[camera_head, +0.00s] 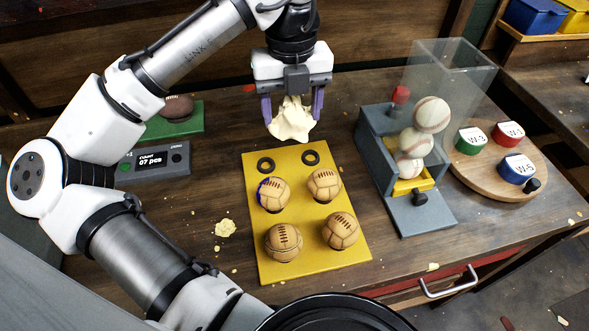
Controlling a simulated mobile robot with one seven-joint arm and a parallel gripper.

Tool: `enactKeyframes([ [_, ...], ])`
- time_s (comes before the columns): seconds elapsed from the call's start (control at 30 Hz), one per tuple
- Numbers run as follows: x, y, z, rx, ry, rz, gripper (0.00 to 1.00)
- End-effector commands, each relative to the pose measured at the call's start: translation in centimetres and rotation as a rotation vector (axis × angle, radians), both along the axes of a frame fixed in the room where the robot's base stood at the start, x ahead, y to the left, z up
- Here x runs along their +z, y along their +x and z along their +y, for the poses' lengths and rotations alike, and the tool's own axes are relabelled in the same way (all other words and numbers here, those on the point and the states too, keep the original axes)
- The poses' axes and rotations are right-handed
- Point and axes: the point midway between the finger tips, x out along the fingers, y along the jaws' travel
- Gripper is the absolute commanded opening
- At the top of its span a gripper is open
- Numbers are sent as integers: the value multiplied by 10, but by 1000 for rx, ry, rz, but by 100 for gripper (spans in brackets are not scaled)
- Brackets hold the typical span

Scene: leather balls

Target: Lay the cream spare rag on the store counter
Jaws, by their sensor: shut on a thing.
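The cream rag (291,120) hangs crumpled from my gripper (291,103), in the upper middle of the head view. The two purple fingers are shut on it, one on each side. The rag is above the dark wooden counter (215,180), just behind the far edge of the yellow board; I cannot tell its exact height. Which surface is the store counter is not marked in this view.
The yellow board (307,230) holds several tan leather balls and two black rings. A clear-walled ball dispenser (415,150) and a round wooden tray (520,160) stand to the right. A counter display (155,160) and a brown ball on a green mat (177,123) are left.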

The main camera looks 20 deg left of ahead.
Motion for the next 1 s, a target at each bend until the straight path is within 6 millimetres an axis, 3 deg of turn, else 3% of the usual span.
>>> enactKeyframes([
  [0.2,-59,-1,0,2,2,3,40],
  [0.4,-99,0,0,2,1,1,40],
  [0.8,-144,0,0,2,1,1,40],
  [1.0,-149,0,0,2,0,-2,40],
])
